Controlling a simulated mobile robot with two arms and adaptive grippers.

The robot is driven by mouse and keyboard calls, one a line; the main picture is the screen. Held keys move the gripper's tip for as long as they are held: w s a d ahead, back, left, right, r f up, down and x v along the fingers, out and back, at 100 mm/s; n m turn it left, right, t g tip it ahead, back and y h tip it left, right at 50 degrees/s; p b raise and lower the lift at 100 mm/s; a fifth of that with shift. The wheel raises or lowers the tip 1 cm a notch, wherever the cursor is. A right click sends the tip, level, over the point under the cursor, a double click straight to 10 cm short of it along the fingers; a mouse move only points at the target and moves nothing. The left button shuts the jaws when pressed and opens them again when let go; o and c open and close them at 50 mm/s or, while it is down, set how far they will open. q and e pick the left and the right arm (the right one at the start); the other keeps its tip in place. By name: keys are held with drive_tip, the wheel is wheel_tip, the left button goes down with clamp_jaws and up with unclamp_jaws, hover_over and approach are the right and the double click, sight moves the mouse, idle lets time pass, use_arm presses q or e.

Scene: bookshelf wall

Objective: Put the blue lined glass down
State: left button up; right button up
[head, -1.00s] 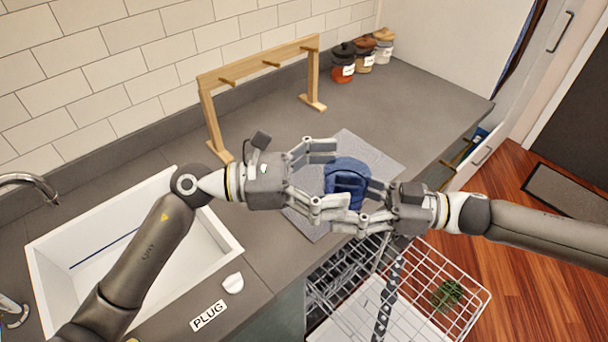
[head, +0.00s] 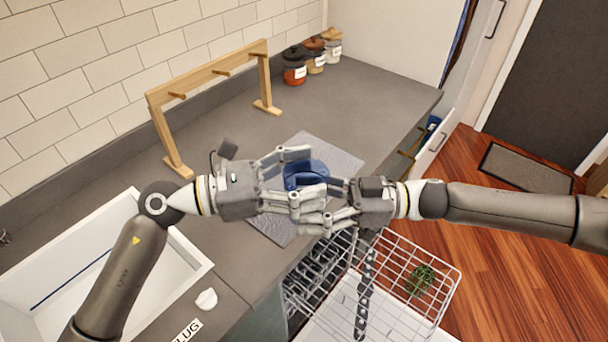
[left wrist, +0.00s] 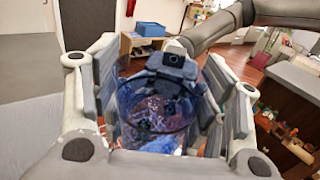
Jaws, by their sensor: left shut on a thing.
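The blue lined glass (head: 306,173) is a clear blue cup held above the counter, over a grey mat (head: 345,157). My left gripper (head: 302,180) comes from the left, shut on the glass with its fingers on both sides. In the left wrist view the glass (left wrist: 158,115) sits between the two finger pads. My right gripper (head: 335,202) reaches in from the right, its fingers close to the glass and overlapping the left fingers. Its grip on the glass is hidden. The right gripper's body shows behind the glass in the left wrist view.
A wooden peg rack (head: 210,75) and several jars (head: 294,68) stand at the back of the counter. A white sink (head: 180,265) is at left. An open dishwasher rack (head: 425,258) lies below the front edge. The counter beyond the mat is clear.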

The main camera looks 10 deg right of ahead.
drive_tip(key=o, duration=0.4)
drive_tip(key=shift+o, duration=0.2)
